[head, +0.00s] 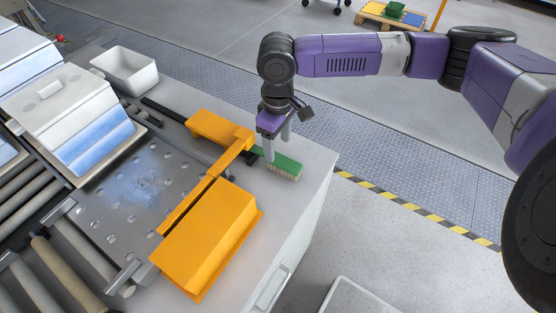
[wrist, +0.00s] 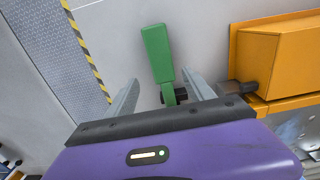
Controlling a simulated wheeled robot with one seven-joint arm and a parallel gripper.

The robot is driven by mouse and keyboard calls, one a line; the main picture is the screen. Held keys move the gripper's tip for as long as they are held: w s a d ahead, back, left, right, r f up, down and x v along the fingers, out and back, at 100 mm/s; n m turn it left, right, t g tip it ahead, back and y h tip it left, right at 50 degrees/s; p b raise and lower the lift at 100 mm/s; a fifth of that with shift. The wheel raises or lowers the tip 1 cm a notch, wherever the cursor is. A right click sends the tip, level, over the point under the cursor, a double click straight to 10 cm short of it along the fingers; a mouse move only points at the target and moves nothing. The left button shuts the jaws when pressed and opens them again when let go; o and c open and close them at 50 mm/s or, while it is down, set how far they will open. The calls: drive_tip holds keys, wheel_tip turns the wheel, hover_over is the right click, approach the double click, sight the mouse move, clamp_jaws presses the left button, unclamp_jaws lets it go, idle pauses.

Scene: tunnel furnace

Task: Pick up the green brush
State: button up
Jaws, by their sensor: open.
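The green brush (head: 284,165) lies on the grey bench top near its right edge, bristles facing down. In the wrist view the green brush (wrist: 157,55) shows as a green block narrowing to a neck between my fingers.
An orange guard (head: 210,235) stands beside the brush, with an orange bar and a second orange block (head: 212,128) behind it. A white bin (head: 126,70) stands at the back left. Rollers and white-blue covered boxes fill the left. Open floor lies right of the bench.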

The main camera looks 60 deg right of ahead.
drive_tip(key=shift+w+a+f+p, duration=0.1)
drive_tip(key=shift+a+f+p, duration=0.1)
drive_tip(key=shift+f, duration=1.35)
drive_tip(key=shift+w+a+f+p, duration=0.1)
drive_tip(key=shift+f+p, duration=0.05)
drive_tip(key=shift+f, duration=1.4)
clamp_jaws()
